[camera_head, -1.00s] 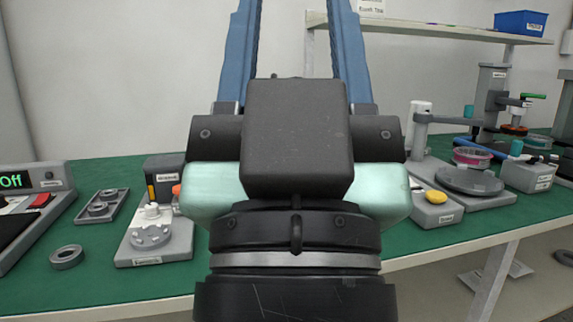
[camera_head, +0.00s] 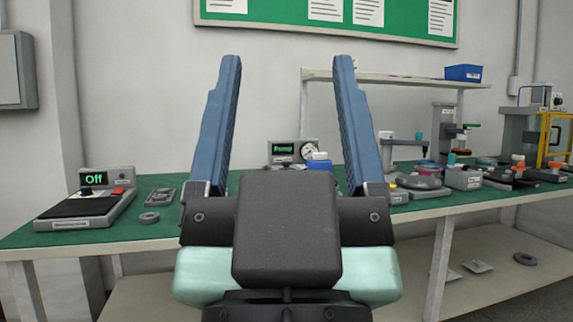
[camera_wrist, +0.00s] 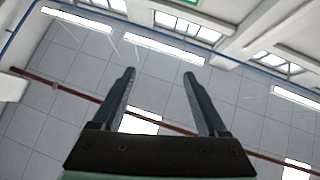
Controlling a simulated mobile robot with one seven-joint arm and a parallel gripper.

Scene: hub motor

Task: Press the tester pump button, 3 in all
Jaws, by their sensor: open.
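In the head view a grey tester with a green-lit display and a round dial (camera_head: 292,151) stands at the back of the bench, seen between my fingers. A blue-and-white part (camera_head: 319,161) sits at its right. I cannot make out which part is the pump button. My gripper (camera_head: 287,60) is open and empty, its two blue fingers pointing up in front of the bench. In the wrist view my gripper (camera_wrist: 158,72) is open against the ceiling and windows, with no task object between the fingers.
A scale-like unit reading "Off" (camera_head: 95,195) stands at the left of the green bench (camera_head: 130,229). A grey ring (camera_head: 149,217) and a small tray (camera_head: 160,196) lie near it. Several fixtures crowd the right side. A shelf (camera_head: 395,79) with a blue bin (camera_head: 463,73) is behind.

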